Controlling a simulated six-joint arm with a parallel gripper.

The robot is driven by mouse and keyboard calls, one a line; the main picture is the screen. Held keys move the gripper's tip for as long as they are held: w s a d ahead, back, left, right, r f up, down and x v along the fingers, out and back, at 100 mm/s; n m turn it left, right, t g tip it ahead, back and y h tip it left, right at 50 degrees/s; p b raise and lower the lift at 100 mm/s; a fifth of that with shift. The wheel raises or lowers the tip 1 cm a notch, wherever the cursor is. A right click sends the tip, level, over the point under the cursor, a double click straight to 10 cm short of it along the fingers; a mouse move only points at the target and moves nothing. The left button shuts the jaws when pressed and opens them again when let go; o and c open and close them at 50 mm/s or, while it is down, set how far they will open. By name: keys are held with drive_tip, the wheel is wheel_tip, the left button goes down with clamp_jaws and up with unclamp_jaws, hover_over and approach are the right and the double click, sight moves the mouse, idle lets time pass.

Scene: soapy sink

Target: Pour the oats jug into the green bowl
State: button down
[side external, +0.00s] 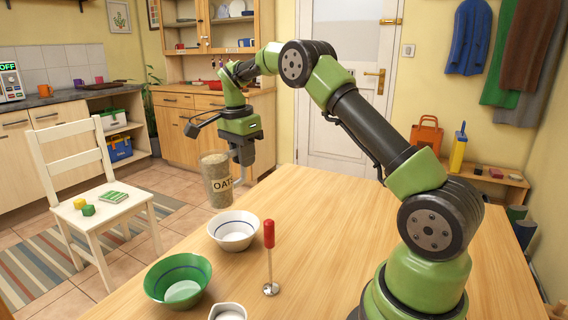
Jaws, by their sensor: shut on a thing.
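The fingertips are partly hidden.
A white bowl (234,230) stands between the jug and the green bowl. A small white dish (227,312) is at the front edge. The table's (330,225) middle is clear. A white chair (100,195) stands left.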

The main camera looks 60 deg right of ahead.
drive_tip(key=w+a+n+t+h, duration=0.1)
drive_tip(key=w+a+n, duration=0.5)
drive_tip(key=a+n, duration=0.2)
drive_tip(key=shift+w+a+f+h, duration=0.25)
drive_tip(key=shift+w+f+h, duration=0.05)
drive_tip(key=shift+h, duration=0.1)
drive_tip(key=shift+t, duration=0.3)
drive_tip(key=shift+r+h, duration=0.25)
drive_tip(key=shift+h, duration=0.35)
drive_tip(key=shift+f, duration=0.25)
drive_tip(key=shift+a+f+t+h, duration=0.1)
drive_tip(key=shift+f+t+h, duration=0.2)
drive_tip(key=shift+h, duration=0.1)
drive_tip(key=shift+f, duration=0.25)
idle(0.3)
